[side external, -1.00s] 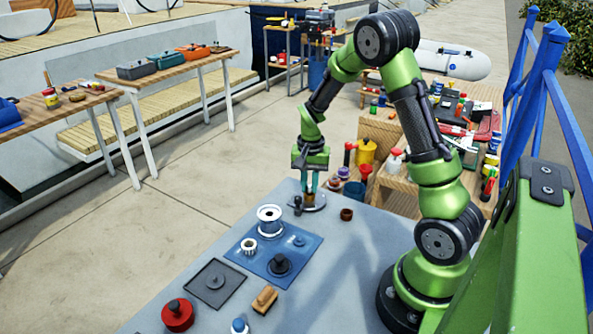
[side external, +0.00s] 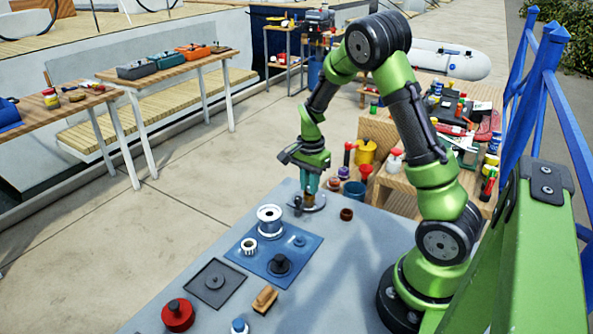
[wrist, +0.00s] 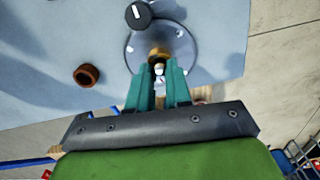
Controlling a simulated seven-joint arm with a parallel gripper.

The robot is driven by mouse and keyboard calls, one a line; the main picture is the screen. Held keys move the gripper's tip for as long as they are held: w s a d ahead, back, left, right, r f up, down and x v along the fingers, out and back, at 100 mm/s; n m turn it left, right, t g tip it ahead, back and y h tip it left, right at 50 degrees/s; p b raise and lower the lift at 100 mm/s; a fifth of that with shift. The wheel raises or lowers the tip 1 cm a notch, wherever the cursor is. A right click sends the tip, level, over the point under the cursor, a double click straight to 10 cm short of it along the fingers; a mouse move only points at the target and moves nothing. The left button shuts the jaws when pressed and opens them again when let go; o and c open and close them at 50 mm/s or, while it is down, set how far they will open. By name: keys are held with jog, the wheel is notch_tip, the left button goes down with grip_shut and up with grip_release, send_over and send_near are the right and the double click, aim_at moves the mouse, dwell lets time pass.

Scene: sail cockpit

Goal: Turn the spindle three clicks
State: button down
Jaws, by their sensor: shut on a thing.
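The spindle (wrist: 158,52) shows as a brass-coloured part on a round metal base plate (wrist: 180,45) in the wrist view. The plate also shows at the far end of the grey table in the side view (side external: 319,205). My gripper (wrist: 159,68), with teal fingers, points down over the plate and is shut on the spindle. The fingers hide part of it. In the side view my gripper (side external: 309,191) stands upright above the plate. A black knob with a white mark (wrist: 138,14) sits at the plate's edge, apart from the fingers.
A brown ring (side external: 346,214) lies near the plate. A blue mat (side external: 246,259) carries a white drum (side external: 269,218), a white gear and a black part. A grey tray (side external: 232,284), red pot (side external: 178,314) and wooden block (side external: 265,299) are nearer. Pots crowd the side bench.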

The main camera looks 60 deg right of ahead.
jog(key=m, duration=0.4)
jog(key=shift+m, duration=0.3)
jog(key=shift+m, duration=1.1)
jog(key=c, duration=1.4)
grip_release()
jog(key=shift+r, duration=3.5)
